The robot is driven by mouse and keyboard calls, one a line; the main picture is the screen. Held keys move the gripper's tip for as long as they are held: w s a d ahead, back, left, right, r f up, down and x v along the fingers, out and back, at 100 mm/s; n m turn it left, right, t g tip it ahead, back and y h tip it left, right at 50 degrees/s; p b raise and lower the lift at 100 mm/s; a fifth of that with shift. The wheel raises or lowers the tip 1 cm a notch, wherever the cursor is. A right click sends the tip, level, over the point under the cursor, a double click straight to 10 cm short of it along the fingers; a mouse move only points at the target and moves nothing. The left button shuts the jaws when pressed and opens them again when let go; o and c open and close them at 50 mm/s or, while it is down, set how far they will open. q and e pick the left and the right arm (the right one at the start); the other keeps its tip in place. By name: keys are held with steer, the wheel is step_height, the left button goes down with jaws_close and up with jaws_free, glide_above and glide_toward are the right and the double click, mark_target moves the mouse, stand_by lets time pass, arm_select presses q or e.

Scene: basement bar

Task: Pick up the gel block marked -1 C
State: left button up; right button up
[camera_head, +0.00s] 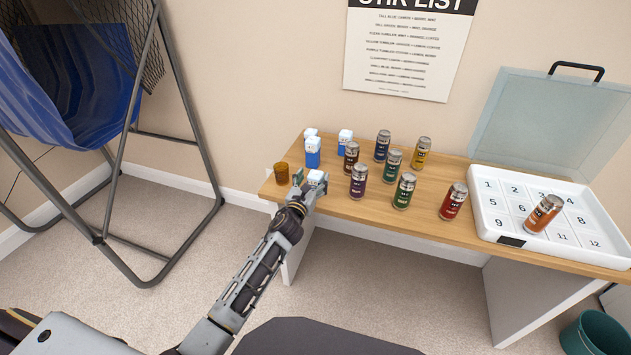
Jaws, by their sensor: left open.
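Several gel blocks with white tops and blue sides stand at the left end of the wooden table. One block (313,153) is in front, one (310,133) is behind it, and one (345,141) is to the right. Another white-topped block (317,177) is at the near left, right at my left gripper (309,184), which partly hides it. The marks on the blocks are too small to read, so I cannot tell which is -1 C. My left gripper is open at this near block; I cannot tell whether its fingers are around it. My right gripper is out of view.
An amber cup (281,173) stands just left of the gripper. Several cans, such as a purple one (359,182), stand close on the right. A white numbered tray (485,217) with an open clear lid holds an orange can (543,214). The table's front edge is clear.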

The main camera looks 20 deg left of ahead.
arm_select(q)
steer(key=shift+w+f, duration=0.1)
steer(key=shift+w, duration=1.7)
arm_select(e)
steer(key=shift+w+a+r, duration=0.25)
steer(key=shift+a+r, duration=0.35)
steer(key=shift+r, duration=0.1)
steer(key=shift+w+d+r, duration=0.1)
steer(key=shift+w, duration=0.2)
arm_select(q)
steer(key=c, duration=1.2)
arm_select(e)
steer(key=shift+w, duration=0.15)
